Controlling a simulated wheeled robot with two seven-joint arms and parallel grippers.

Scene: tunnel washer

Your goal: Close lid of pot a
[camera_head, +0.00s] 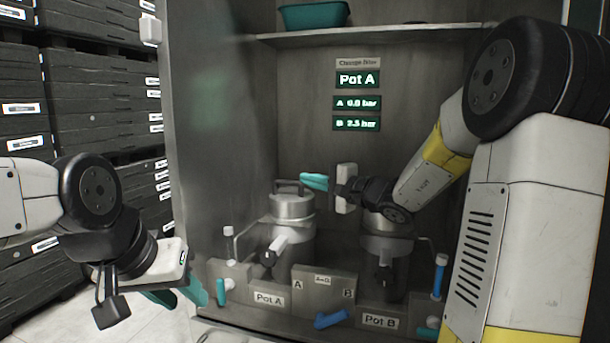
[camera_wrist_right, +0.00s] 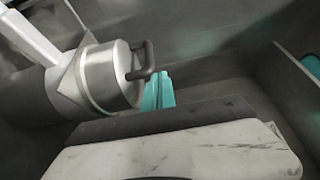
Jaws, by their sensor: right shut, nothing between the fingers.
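Pot A (camera_head: 290,232) is a grey metal pot in the left half of the cabinet bay, behind the "Pot A" label. Its round lid (camera_head: 292,205) sits on top, with a dark bar handle; it also shows in the right wrist view (camera_wrist_right: 108,75), handle (camera_wrist_right: 141,60) facing the gripper. I cannot tell whether the lid is fully seated. My right gripper (camera_head: 314,182) is shut and empty, its teal fingertips just right of the handle; they also show in the right wrist view (camera_wrist_right: 158,92). Contact is unclear. My left gripper (camera_head: 178,294) appears open and empty, outside the cabinet at lower left.
Pot B (camera_head: 388,245) stands to the right, partly behind my right arm. A low front panel (camera_head: 325,290) carries a blue handle (camera_head: 331,319) and teal handles. A shelf (camera_head: 370,34) with a teal bin (camera_head: 314,16) is above. Dark stacked crates (camera_head: 100,90) stand left.

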